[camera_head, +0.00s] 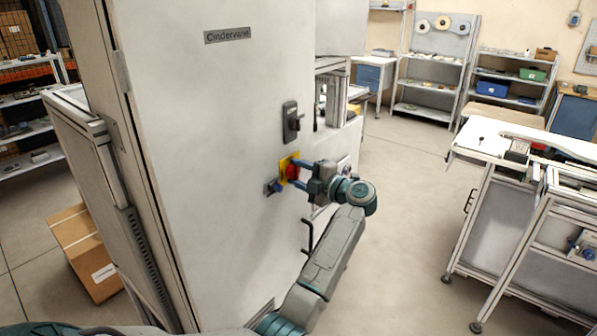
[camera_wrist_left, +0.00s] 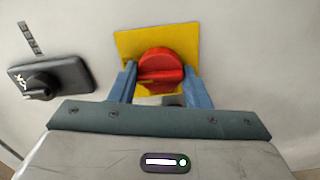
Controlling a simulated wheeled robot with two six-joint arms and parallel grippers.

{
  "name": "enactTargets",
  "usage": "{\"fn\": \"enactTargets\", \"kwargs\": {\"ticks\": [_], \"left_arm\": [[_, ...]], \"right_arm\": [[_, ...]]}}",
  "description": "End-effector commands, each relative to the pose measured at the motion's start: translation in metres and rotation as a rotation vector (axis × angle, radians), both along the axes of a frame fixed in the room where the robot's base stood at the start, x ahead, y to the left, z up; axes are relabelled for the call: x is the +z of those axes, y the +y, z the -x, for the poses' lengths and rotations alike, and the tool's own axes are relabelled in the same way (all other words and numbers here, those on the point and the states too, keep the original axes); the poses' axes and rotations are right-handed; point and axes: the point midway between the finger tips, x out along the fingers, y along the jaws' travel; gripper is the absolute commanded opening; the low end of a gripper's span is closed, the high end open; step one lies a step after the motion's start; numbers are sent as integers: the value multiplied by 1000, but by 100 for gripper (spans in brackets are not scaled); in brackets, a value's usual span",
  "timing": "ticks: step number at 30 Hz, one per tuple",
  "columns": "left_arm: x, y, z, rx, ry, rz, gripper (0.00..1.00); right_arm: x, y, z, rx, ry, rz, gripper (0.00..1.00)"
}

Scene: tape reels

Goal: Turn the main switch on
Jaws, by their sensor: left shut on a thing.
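The main switch is a red rotary knob (camera_head: 292,172) on a yellow plate (camera_head: 284,165), on the pale cabinet wall. In the left wrist view the red knob (camera_wrist_left: 161,70) sits between two blue fingers, in front of the yellow plate (camera_wrist_left: 135,45). Its grip bar lies roughly across the picture. My left gripper (camera_head: 287,179) is shut on the red knob, with one finger on each side; it also shows in the left wrist view (camera_wrist_left: 160,84). The fingers hide part of the knob and plate. My right gripper is in neither view.
A black latch handle (camera_head: 291,121) is on the cabinet (camera_head: 210,140) above the switch; it also shows in the left wrist view (camera_wrist_left: 50,77). A cardboard box (camera_head: 85,250) stands at lower left. A white workbench (camera_head: 500,150) is at right, with open floor between.

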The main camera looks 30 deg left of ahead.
Motion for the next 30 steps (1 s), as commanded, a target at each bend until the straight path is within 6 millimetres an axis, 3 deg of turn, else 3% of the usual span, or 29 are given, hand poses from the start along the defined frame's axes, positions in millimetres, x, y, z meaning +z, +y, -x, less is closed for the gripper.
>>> {"fn": "enactTargets", "kwargs": {"ticks": [12, 13, 15, 16, 25, 30], "left_arm": [[1, 0, 0, -2, 4, -1, 20], [1, 0, 0, -2, 4, -1, 49], [1, 0, 0, -1, 4, -1, 62], [0, 0, 0, -1, 4, -1, 65], [-1, -2, 0, -1, 4, 0, 65], [-5, -23, 1, -4, 3, 3, 65]], "right_arm": [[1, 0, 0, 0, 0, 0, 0], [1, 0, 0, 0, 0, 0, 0], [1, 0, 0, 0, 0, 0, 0], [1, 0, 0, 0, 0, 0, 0], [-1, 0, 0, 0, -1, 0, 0], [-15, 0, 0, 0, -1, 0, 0]]}}
